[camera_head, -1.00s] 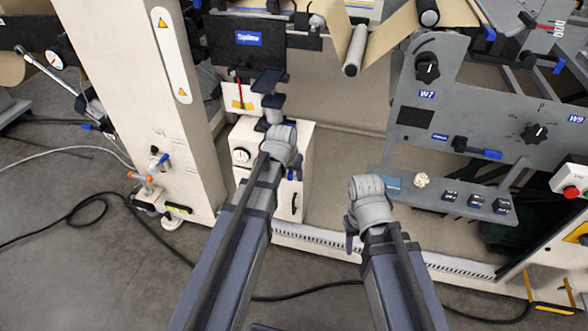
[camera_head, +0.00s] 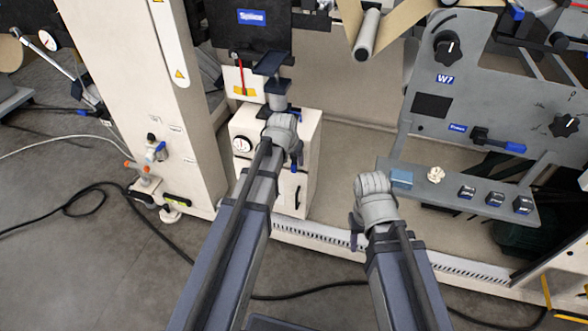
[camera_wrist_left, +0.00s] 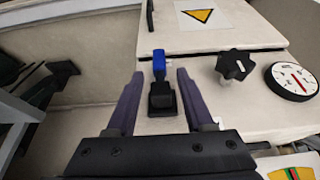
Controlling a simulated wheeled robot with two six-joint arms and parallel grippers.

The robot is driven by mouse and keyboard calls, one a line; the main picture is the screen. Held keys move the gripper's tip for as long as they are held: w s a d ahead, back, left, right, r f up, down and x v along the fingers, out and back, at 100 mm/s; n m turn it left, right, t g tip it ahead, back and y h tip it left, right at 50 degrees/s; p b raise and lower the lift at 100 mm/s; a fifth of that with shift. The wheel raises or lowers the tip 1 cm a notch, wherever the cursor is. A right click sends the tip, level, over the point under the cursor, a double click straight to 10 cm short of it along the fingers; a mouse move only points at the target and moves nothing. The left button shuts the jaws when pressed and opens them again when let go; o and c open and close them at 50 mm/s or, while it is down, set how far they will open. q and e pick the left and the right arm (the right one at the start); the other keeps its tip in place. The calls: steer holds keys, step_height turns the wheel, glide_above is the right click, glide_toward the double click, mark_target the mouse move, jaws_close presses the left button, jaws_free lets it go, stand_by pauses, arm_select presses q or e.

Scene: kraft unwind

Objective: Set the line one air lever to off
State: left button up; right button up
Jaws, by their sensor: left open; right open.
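The air lever has a blue handle (camera_wrist_left: 158,65) on a black base (camera_wrist_left: 162,98). It is mounted on a cream cabinet (camera_wrist_left: 225,30), and its handle points up in the left wrist view. My left gripper (camera_wrist_left: 160,76) is open, with one finger on each side of the lever and visible gaps to both. In the head view, the blue handle (camera_head: 294,167) shows just below my left wrist, which hides most of the lever and fingers. My right gripper (camera_head: 356,232) is open, mostly hidden behind its own arm, and apart from the cabinet.
A black knob (camera_wrist_left: 235,65) and a round gauge (camera_wrist_left: 292,81) sit right of the lever in the wrist view. A cream column (camera_head: 150,100) stands left of the cabinet (camera_head: 309,140). A grey shelf (camera_head: 430,190) with black switches is at right.

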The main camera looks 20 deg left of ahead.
mark_target(293, 162)
arm_select(q)
steer(key=b+x, duration=0.2)
steer(key=x, duration=0.2)
steer(key=shift+s+b, duration=0.1)
steer(key=shift+b, duration=0.25)
steer(key=shift+r, duration=0.1)
jaws_close()
stand_by(1.0)
